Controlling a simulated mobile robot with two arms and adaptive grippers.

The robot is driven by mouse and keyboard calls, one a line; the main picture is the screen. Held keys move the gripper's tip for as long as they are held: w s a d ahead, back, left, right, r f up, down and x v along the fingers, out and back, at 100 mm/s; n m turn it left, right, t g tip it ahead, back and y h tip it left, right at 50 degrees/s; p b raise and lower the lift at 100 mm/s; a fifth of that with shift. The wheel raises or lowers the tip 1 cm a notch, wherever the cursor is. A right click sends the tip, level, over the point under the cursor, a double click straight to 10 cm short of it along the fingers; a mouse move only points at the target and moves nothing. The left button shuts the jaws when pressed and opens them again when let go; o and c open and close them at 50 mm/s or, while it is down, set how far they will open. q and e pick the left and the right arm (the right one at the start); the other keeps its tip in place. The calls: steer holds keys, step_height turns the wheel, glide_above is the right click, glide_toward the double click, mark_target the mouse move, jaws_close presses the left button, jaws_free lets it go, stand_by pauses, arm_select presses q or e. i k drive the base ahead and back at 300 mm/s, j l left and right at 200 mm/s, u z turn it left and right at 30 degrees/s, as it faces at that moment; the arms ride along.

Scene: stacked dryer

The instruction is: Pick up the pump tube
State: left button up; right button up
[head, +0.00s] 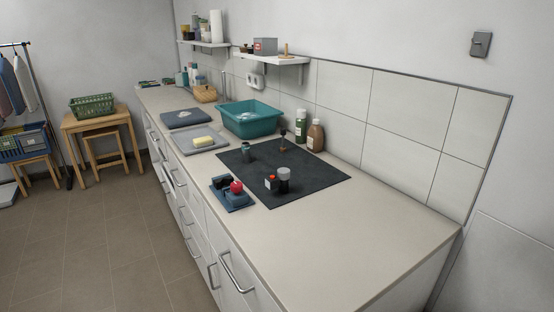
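Neither of my grippers is in view. A dark mat (318,183) lies on the counter and bears several small items. Near its front edge stands a dark cylinder with a pale top (284,182), with a small item with a red top (271,183) beside it on the left. A short grey-green cylinder (247,152) stands near the mat's left corner. A thin dark upright piece with a brown top (283,144) stands near the back edge. I cannot tell at this size which of these, if any, is the pump tube.
A blue tray (235,203) with a red ball-like item (236,186) sits at the counter's front edge. A teal basin (250,118), a green bottle (301,127) and a brown bottle (315,136) stand towards the wall. The counter's near right end (360,235) is clear.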

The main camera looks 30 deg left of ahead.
mark_target(246, 152)
steer(key=j+z, duration=0.35)
steer(key=j, duration=0.15)
steer(key=j+z, duration=0.35)
steer(key=j, duration=0.15)
steer(key=j+z, duration=0.35)
steer(key=j, duration=0.15)
